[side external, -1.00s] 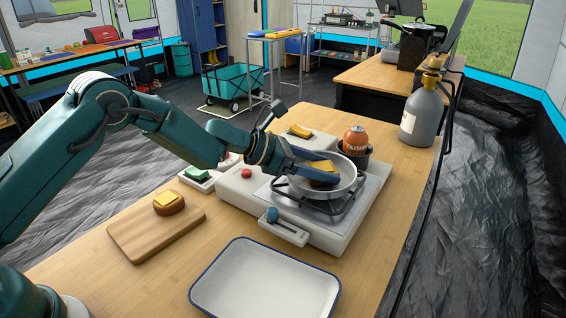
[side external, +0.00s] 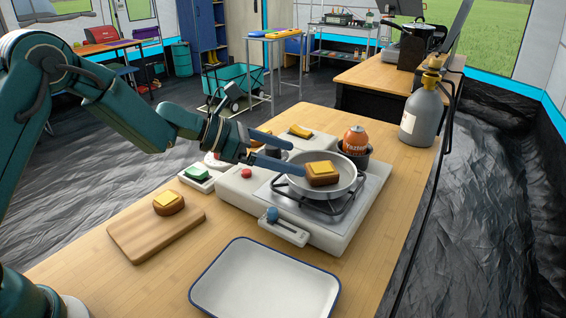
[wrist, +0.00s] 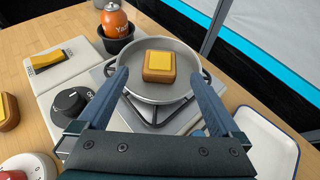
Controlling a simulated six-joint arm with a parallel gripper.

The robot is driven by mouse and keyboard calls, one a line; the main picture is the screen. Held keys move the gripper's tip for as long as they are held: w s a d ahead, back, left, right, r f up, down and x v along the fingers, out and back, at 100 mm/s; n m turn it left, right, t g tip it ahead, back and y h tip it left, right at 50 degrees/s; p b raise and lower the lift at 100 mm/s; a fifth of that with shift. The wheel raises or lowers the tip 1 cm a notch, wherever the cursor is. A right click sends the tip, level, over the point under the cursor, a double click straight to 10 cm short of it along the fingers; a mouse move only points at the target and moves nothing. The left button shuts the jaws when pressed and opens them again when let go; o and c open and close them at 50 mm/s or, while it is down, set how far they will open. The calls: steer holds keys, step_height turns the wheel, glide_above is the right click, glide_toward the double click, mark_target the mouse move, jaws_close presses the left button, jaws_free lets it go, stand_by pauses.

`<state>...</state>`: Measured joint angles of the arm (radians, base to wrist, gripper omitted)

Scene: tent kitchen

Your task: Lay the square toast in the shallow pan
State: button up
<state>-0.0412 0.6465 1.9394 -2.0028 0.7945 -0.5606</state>
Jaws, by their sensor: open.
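The square toast (side external: 323,173), brown with a yellow square on top, lies flat in the shallow pan (side external: 345,187). In the wrist view the toast (wrist: 159,68) rests on the floor of the pan (wrist: 184,92), a little left of its middle. The pan sits on the stove's burner. My gripper (side external: 285,150) is open and empty, at the pan's left side and apart from the toast. In the wrist view its two blue fingers (wrist: 168,80) are spread wide, with the toast beyond and between their tips.
A round toast (side external: 168,203) with a yellow square lies on a wooden board (side external: 135,238). A white tray (side external: 250,290) is empty in front. An orange can (side external: 355,140) stands in a black pot behind the pan. A gas cylinder (side external: 422,118) stands at the right.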

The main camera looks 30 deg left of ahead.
steer(key=v, duration=0.3)
steer(key=shift+s+r, duration=0.25)
steer(key=shift+s, duration=0.05)
steer(key=s+d+r+m+g, duration=0.2)
steer(key=s+d+r+m, duration=0.1)
steer(key=s+m, duration=0.4)
steer(key=s+d+r+m+g, duration=0.2)
steer(key=s+d+r+m, duration=0.1)
steer(key=s+m, duration=0.4)
steer(key=s+a+f+m+y, duration=0.3)
steer(key=s+a+m+y, duration=0.5)
steer(key=s+a+m, duration=0.2)
steer(key=s+m, duration=0.2)
steer(key=m, duration=0.1)
steer(key=shift+a+f+y, duration=0.2)
steer(key=shift+f+y, duration=0.15)
steer(key=shift+y, duration=0.05)
steer(key=shift+s, duration=0.15)
